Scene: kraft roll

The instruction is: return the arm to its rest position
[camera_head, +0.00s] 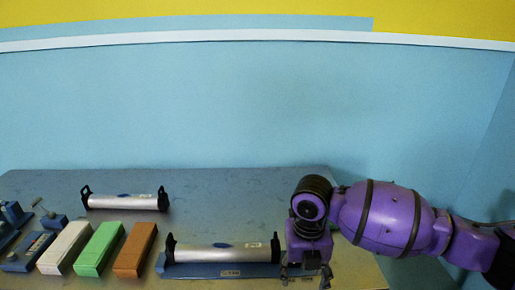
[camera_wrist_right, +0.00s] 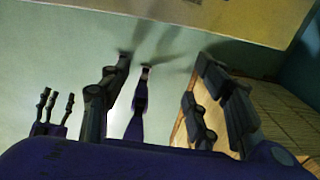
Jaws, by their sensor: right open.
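My right arm comes in from the right in the head view. Its purple gripper (camera_head: 305,276) points down at the table's front right, beside the right end of a silver roll (camera_head: 215,255). The gripper's fingers are apart and nothing shows between them. In the right wrist view the open dark fingers (camera_wrist_right: 160,85) stand over a pale green surface with shadows on it. The silver roll has black end pieces and lies over a blue base (camera_head: 200,271). My left gripper does not show in the head view.
A second silver roll (camera_head: 124,202) lies at the back left of the grey table (camera_head: 260,195). White (camera_head: 64,247), green (camera_head: 99,248) and orange (camera_head: 135,249) blocks stand side by side in front. Blue tools (camera_head: 28,252) are at the left edge. The back middle is clear.

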